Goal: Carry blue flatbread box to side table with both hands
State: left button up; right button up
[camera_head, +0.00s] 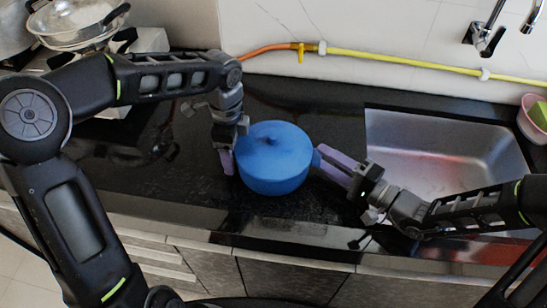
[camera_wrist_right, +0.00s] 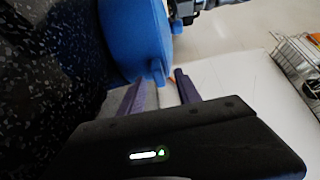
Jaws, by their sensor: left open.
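The blue flatbread box (camera_head: 274,158) is a round, lidded blue pot with a small knob on top, standing upright on the black counter (camera_head: 130,185). It also shows in the right wrist view (camera_wrist_right: 132,38). My left gripper (camera_head: 228,160) is at the pot's left side, fingers pointing down, and is open; the handle there is hidden. My right gripper (camera_head: 325,162) comes from the right, at the pot's right side. In the right wrist view its purple fingers (camera_wrist_right: 160,78) are apart, with the small blue side handle between their tips and gaps beside it. The side table cannot be made out for certain.
A steel sink (camera_head: 440,145) lies to the right, with a tap (camera_head: 484,36) behind it. A yellow hose (camera_head: 400,60) runs along the wall. A stove with pots (camera_head: 80,25) stands back left. A pink bowl (camera_head: 533,117) sits far right. A wire rack (camera_wrist_right: 298,62) shows in the right wrist view.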

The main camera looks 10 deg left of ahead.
pick_arm(q)
jog(key=shift+f, duration=0.15)
pick_arm(e)
jog(key=shift+w+a, duration=0.1)
jog(key=shift+w, duration=0.05)
pick_arm(q)
jog(key=shift+c, duration=0.7)
pick_arm(e)
jog(key=shift+c, duration=0.8)
pick_arm(q)
jog(key=c, duration=0.8)
pick_arm(e)
grip_shut()
pick_arm(q)
grip_shut()
pick_arm(e)
jog(key=shift+r, duration=0.1)
